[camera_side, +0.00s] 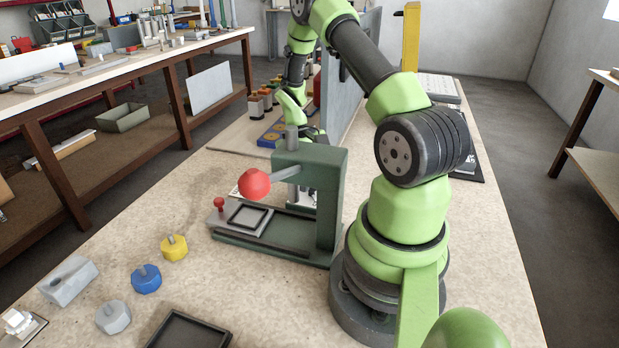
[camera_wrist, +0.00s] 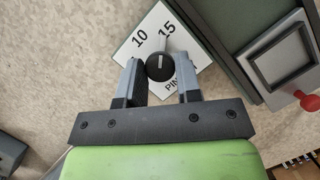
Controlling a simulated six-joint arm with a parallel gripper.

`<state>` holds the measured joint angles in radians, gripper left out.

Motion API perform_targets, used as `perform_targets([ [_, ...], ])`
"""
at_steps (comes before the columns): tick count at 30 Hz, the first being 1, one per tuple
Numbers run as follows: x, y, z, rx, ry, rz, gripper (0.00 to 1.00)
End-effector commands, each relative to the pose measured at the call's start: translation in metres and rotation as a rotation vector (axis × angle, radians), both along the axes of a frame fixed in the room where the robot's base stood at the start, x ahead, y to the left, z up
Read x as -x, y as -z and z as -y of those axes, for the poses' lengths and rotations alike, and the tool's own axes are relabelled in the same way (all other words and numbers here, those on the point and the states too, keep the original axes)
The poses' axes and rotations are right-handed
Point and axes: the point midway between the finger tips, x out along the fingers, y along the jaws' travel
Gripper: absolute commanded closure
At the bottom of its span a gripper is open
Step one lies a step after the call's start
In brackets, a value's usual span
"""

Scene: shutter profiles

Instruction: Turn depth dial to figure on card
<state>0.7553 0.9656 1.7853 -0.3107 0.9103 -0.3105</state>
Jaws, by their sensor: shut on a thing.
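The depth dial (camera_wrist: 159,66) is a round black knob with a white pointer line, on a white plate (camera_wrist: 190,42) marked 10, 15 and a partly covered word starting "PIN". The pointer points up in the wrist view, roughly toward the 15. My gripper (camera_wrist: 158,77) is shut on the dial, one finger on each side. In the side view the dial and my fingertips are hidden behind the green press. No card with a readable figure shows in either view.
The green press (camera_side: 331,210) with a red ball lever (camera_side: 254,183) stands in front of my gripper. Yellow (camera_side: 174,248), blue (camera_side: 146,279) and grey (camera_side: 113,317) knobbed weights and a dark tray (camera_side: 190,331) lie at the front left. A grey panel stands behind.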

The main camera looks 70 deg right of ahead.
Motion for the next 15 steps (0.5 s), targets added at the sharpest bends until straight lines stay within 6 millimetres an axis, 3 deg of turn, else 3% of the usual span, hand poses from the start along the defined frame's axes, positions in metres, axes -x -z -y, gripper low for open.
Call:
perform_targets([
  [15, 0.0007, -0.0002, -0.0005, -0.003, 0.047, -0.003, 0.92],
])
